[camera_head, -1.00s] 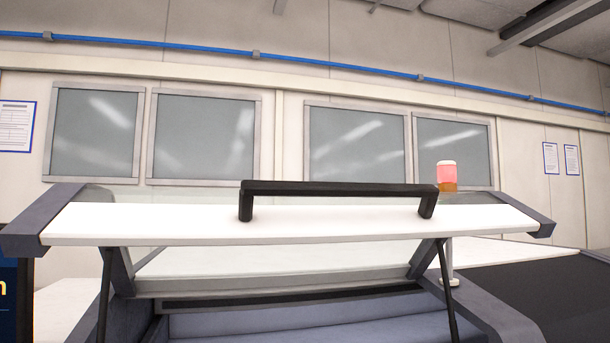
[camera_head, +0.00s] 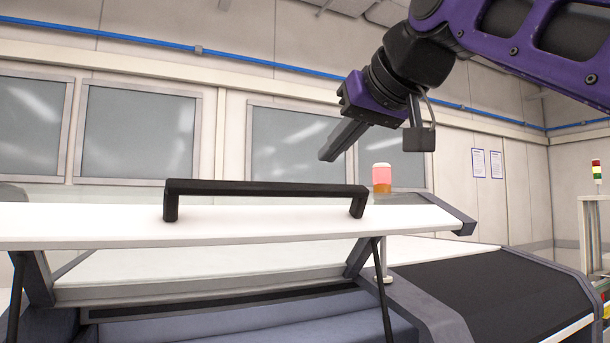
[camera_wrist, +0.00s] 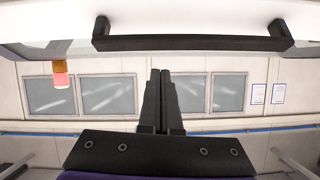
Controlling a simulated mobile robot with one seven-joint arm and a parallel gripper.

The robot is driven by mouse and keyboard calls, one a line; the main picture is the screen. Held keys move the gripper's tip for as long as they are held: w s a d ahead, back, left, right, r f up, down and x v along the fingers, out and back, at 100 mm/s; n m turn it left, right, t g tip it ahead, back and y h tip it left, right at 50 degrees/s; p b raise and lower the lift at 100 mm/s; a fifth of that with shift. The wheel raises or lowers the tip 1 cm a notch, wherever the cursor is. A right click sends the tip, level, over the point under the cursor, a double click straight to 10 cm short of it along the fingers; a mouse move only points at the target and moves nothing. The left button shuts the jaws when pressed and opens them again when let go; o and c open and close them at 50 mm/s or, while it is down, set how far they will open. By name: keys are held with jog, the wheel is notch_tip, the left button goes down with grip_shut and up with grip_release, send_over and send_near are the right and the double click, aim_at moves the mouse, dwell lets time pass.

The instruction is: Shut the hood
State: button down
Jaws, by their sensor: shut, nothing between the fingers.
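The hood (camera_head: 230,226) is a white panel with dark grey ends, raised and tilted open on two dark struts in the head view. Its black bar handle (camera_head: 265,187) runs along the front edge. In the wrist view, which appears upside down, the handle (camera_wrist: 190,43) shows at the top, apart from the fingers. My gripper (camera_head: 330,155) is above the hood, near the right end of the handle and not touching it. Its fingers (camera_wrist: 161,100) are together and empty. The opening under the hood shows a blue-grey interior (camera_head: 250,318).
An orange-red beacon (camera_head: 382,178) on a pole stands just behind the hood's right side, below my gripper. A dark sloped surface (camera_head: 490,290) lies to the right. A trolley with a signal light (camera_head: 597,172) is at the far right. The wall has windows (camera_head: 290,145).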

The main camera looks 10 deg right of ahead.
aim_at(316, 185)
jog(key=shift+n, duration=0.5)
jog(key=w, duration=0.3)
jog(key=w+a, duration=0.1)
jog(key=w, duration=0.1)
jog(key=w+a+f, duration=0.1)
jog(key=w, duration=0.2)
jog(key=shift+w, duration=0.35)
jog(key=shift+d+f, duration=0.1)
jog(key=shift+f, duration=0.15)
jog(key=shift+s+d+f, duration=0.1)
jog(key=shift+s+f, duration=0.05)
jog(key=shift+s, duration=0.35)
jog(key=shift+s+d+f, duration=0.1)
jog(key=shift+s+f, duration=0.05)
jog(key=shift+s, duration=0.3)
jog(key=shift+s+d+f, duration=0.1)
jog(key=shift+s+f, duration=0.35)
jog(key=shift+s, duration=0.2)
